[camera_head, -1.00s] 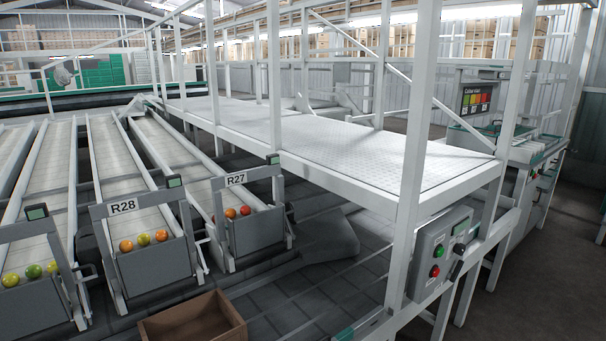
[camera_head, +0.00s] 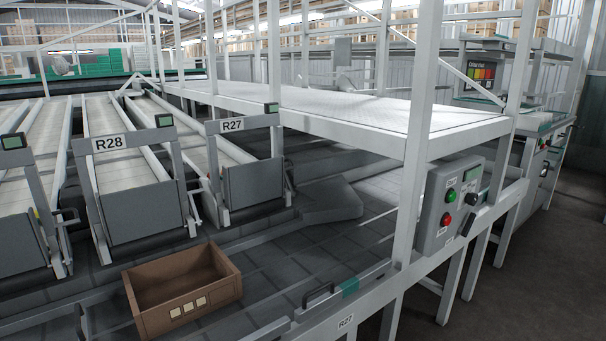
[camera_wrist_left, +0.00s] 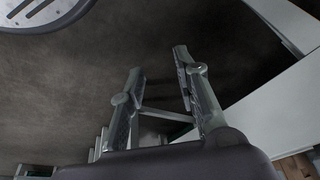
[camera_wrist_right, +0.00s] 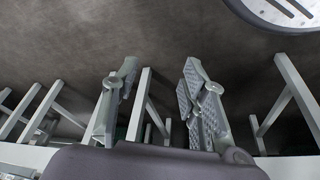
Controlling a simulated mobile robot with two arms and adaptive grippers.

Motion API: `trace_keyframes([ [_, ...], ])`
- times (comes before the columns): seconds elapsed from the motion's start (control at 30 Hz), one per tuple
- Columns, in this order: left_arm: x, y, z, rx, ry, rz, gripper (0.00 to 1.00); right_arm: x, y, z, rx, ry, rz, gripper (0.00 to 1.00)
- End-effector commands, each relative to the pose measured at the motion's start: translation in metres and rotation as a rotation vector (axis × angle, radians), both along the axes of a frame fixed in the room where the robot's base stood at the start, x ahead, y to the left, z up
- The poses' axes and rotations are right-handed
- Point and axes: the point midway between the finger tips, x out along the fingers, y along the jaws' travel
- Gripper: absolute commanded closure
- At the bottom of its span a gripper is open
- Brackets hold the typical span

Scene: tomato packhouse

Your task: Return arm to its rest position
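Neither arm shows in the head view. In the left wrist view my left gripper (camera_wrist_left: 158,77) has its two fingers apart, with nothing between them but dark floor. In the right wrist view my right gripper (camera_wrist_right: 155,73) also has its fingers apart and holds nothing. Floor and pale metal legs show behind its fingers. I cannot tell from these frames where either arm stands relative to its rest position.
An empty brown box (camera_head: 163,318) sits low in front of lanes R28 (camera_head: 137,213) and R27 (camera_head: 252,186). A white frame with a control box (camera_head: 448,205) stands to the right. Dark floor (camera_head: 540,250) at the far right is clear.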

Motion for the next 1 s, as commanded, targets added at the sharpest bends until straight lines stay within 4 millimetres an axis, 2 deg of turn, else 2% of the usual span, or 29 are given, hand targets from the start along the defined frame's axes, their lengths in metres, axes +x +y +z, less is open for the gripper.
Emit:
trace_keyframes([
  [0.03, 0.000, 0.000, -0.011, 0.000, 0.000, 0.000, 0.71, 0.000, 0.000, -0.011, 0.000, 0.000, 0.000, 0.60],
  [0.07, 0.002, 0.000, -0.006, 0.001, 0.006, 0.000, 0.71, 0.002, 0.000, -0.005, 0.000, 0.005, 0.000, 0.60],
  [0.1, 0.004, -0.001, -0.008, 0.001, 0.009, -0.001, 0.71, 0.004, 0.001, -0.008, -0.001, 0.009, 0.001, 0.60],
  [0.37, 0.013, -0.003, -0.037, 0.002, 0.032, -0.003, 0.71, 0.013, 0.003, -0.037, -0.002, 0.032, 0.003, 0.60],
  [0.67, 0.011, -0.004, -0.086, 0.004, 0.075, -0.011, 0.71, 0.011, 0.004, -0.086, -0.004, 0.074, 0.010, 0.60],
  [0.87, -0.017, -0.001, -0.135, 0.009, 0.118, -0.017, 0.71, -0.017, 0.001, -0.135, -0.008, 0.117, 0.017, 0.60],
  [1.0, -0.052, 0.004, -0.162, 0.012, 0.148, -0.025, 0.71, -0.052, -0.005, -0.162, -0.012, 0.148, 0.024, 0.60],
])
